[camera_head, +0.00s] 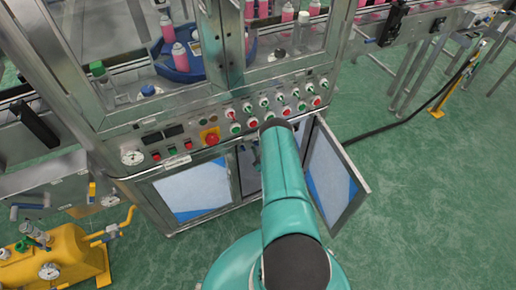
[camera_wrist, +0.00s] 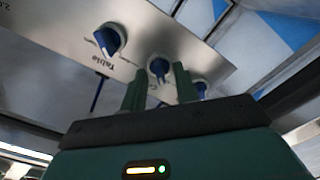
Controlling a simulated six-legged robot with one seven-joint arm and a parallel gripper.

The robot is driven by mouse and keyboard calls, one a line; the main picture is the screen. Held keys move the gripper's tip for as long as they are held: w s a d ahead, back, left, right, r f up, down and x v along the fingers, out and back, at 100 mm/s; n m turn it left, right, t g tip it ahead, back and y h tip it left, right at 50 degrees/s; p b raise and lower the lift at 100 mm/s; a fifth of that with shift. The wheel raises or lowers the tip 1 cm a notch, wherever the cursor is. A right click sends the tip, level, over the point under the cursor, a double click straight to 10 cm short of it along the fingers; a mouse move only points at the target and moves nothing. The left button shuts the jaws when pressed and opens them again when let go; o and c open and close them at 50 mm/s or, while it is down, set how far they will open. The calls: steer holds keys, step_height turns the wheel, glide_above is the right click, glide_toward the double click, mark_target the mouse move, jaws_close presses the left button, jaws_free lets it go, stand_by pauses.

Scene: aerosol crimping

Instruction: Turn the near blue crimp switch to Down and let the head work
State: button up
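In the wrist view, a row of blue rotary switches sits on a grey metal panel (camera_wrist: 75,45). The middle blue switch (camera_wrist: 158,67), beside a partly hidden label starting with "C", shows between the two green fingers of my gripper (camera_wrist: 159,76). The fingers are apart, one on each side of it; I cannot tell whether they touch it. Another blue switch (camera_wrist: 109,39) stands by the label "Table", and a third blue switch (camera_wrist: 200,89) is right of the fingers. In the head view, my arm hides the gripper and these switches.
In the head view, a cabinet door (camera_head: 335,175) stands open just right of my arm. Above is a control panel with several green and red buttons and a red emergency stop (camera_head: 211,137). A yellow tank (camera_head: 60,258) stands lower left.

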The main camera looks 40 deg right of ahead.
steer(key=shift+c, duration=0.4)
jaws_close()
steer(key=shift+m, duration=0.5)
steer(key=m, duration=0.5)
steer(key=shift+d+m, duration=0.1)
steer(key=shift+m, duration=0.2)
steer(key=m, duration=1.1)
steer(key=shift+m, duration=0.3)
